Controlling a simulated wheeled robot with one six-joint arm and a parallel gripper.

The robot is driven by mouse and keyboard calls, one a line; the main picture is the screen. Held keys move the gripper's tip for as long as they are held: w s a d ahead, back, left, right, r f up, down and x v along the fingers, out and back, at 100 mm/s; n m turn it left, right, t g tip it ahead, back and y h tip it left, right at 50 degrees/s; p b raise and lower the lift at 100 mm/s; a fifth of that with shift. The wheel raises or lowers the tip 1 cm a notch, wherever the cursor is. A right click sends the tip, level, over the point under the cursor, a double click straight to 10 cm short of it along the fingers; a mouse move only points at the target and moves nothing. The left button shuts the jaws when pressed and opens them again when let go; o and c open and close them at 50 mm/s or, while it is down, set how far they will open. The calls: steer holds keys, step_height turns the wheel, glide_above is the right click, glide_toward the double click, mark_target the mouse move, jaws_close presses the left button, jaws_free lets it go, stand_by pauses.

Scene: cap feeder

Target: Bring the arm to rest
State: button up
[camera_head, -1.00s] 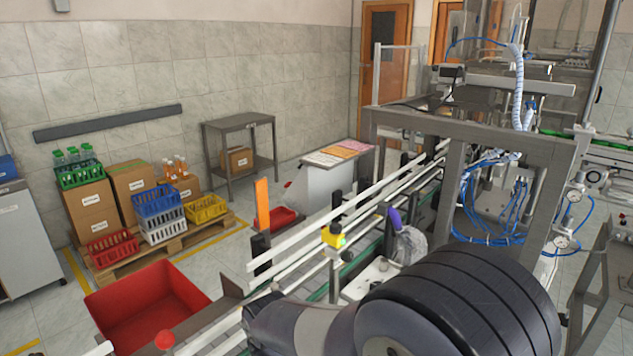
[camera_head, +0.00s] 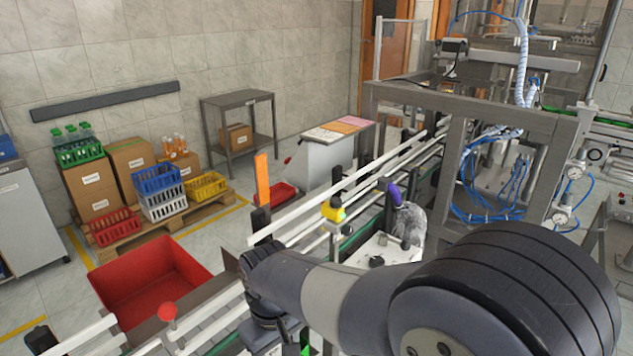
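My arm reaches in from the lower right of the head view, its thick dark grey links crossing in front of the conveyor rails (camera_head: 350,208). Its far end bends down near the lower middle, over the conveyor. My gripper's fingers cannot be made out there, so I cannot tell whether they hold anything. A small bright green part shows at the bottom edge, below the arm's end.
A red bin (camera_head: 150,280) stands left of the arm, with a red knob (camera_head: 167,312) beside it. A yellow sensor (camera_head: 333,211) and a white plate (camera_head: 385,250) are close behind the arm. A metal machine frame (camera_head: 470,105) rises at right. Crates and boxes stand on a pallet (camera_head: 165,222).

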step_height(320, 180, down, 5)
steer(key=shift+r, duration=0.2)
steer(key=m+p, duration=0.1)
steer(key=m, duration=0.5)
steer(key=shift+r, duration=0.1)
steer(key=m+p, duration=0.1)
steer(key=m, duration=0.5)
step_height(320, 180, up, 11)
steer(key=b, duration=0.1)
steer(key=shift+d, duration=0.1)
